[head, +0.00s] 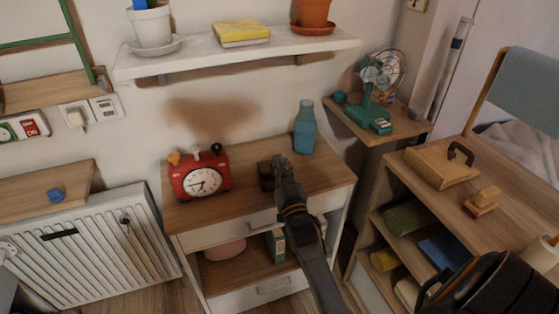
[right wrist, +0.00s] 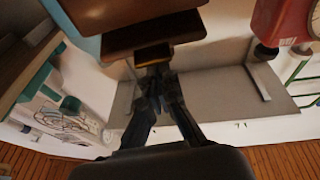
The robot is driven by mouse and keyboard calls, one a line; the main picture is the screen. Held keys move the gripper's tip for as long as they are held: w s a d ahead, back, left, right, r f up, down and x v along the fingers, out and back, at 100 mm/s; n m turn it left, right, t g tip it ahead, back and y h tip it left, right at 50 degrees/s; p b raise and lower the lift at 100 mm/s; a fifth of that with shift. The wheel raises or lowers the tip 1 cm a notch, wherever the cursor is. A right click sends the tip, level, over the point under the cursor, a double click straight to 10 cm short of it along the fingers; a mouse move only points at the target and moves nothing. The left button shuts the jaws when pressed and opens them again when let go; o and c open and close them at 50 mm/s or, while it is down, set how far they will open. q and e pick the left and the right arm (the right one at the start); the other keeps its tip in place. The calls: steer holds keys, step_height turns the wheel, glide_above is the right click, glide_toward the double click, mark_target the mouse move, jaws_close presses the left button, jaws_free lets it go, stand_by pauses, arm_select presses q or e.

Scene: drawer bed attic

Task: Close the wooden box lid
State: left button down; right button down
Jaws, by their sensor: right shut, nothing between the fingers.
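The small dark brown wooden box (head: 265,176) sits on the wooden top of the low cabinet, between the red clock and the blue bottle. My right gripper partly hides it in the head view. In the right wrist view, which is upside down, the brown box (right wrist: 150,33) is just beyond the fingertips. The angle of its lid cannot be made out clearly. My right gripper (head: 279,162) is shut and empty, with its tips right by the box; it also shows in the right wrist view (right wrist: 155,80). Contact cannot be told. My left gripper is not in view.
The red clock (head: 202,180) stands left of the box and the blue bottle (head: 304,128) behind it to the right. A white wall shelf (head: 225,56) hangs above. A green fan (head: 377,105) stands on a side shelf at right. The cabinet top's front (head: 222,217) is clear.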

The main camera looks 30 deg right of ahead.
steer(key=shift+f, duration=0.15)
steer(key=shift+s+a+f, duration=0.15)
steer(key=shift+s+f, duration=0.2)
steer(key=shift+f, duration=0.4)
steer(key=shift+s+a+f, duration=0.1)
steer(key=shift+s+f, duration=0.25)
steer(key=shift+f, duration=0.35)
